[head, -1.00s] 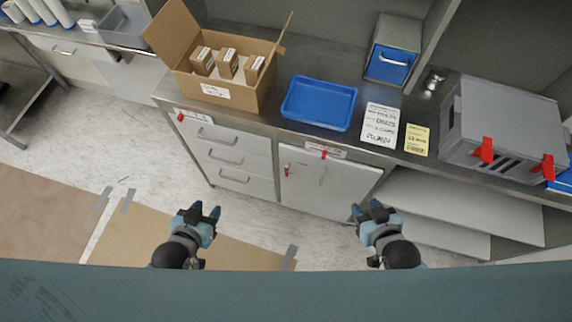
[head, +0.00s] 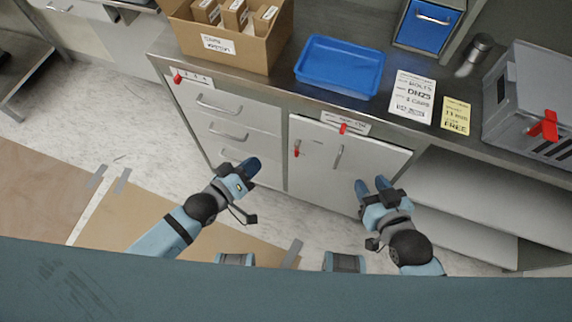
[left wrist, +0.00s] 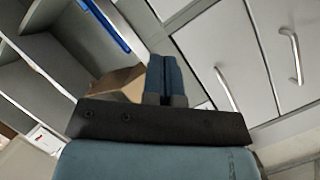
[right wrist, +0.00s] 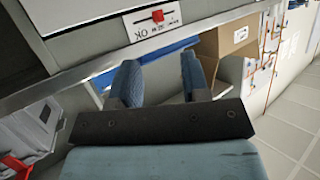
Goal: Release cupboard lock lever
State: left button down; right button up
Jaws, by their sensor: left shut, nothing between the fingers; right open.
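The white cupboard door (head: 355,172) is closed under the worktop, with an upright metal handle (head: 338,156). A red lever (head: 343,128) sits on a label plate above the door; a red lever on a label also shows upside down in the right wrist view (right wrist: 158,16). A smaller red piece (head: 297,149) is at the door's upper left. My left gripper (head: 248,167) is shut and empty in front of the drawers, left of the door. My right gripper (head: 372,187) is open and empty in front of the door's lower right. Neither appears to touch a lever.
The drawers (head: 228,128) left of the door have bar handles and their own red lever (head: 178,78). A cardboard box (head: 262,52), a blue tray (head: 340,68), labels and a grey case (head: 535,100) stand on the worktop. Open shelves (head: 465,190) are right of the door.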

pick_arm(q)
jog(key=w+a+f+n+h+b, duration=0.2)
jog(key=w+f+n+b, duration=0.1)
jog(key=f+b, duration=0.5)
jog(key=w+a+f+n+g+h+b, duration=0.1)
jog(key=w+a+f+n+h+b, duration=0.1)
jog(key=f+b, duration=0.7)
jog(key=shift+w+f+n, duration=0.55)
jog(key=shift+w+n, duration=0.15)
jog(key=shift+w, duration=0.15)
pick_arm(e)
notch_tip(320, 180, down, 7)
jog(key=a+t+y, duration=0.2)
jog(key=a, duration=0.1)
jog(key=shift+w+r, duration=0.15)
jog(key=shift+w, duration=0.3)
pick_arm(q)
jog(key=s+d+b+x, duration=0.2)
jog(key=b+x, duration=0.1)
jog(key=x, duration=0.9)
jog(key=shift+d+b, duration=0.3)
jog(key=shift+b, duration=0.05)
pick_arm(e)
notch_tip(320, 180, up, 6)
jog(key=a+t+y, duration=0.2)
jog(key=t+y, duration=0.1)
jog(key=shift+s+r, duration=0.15)
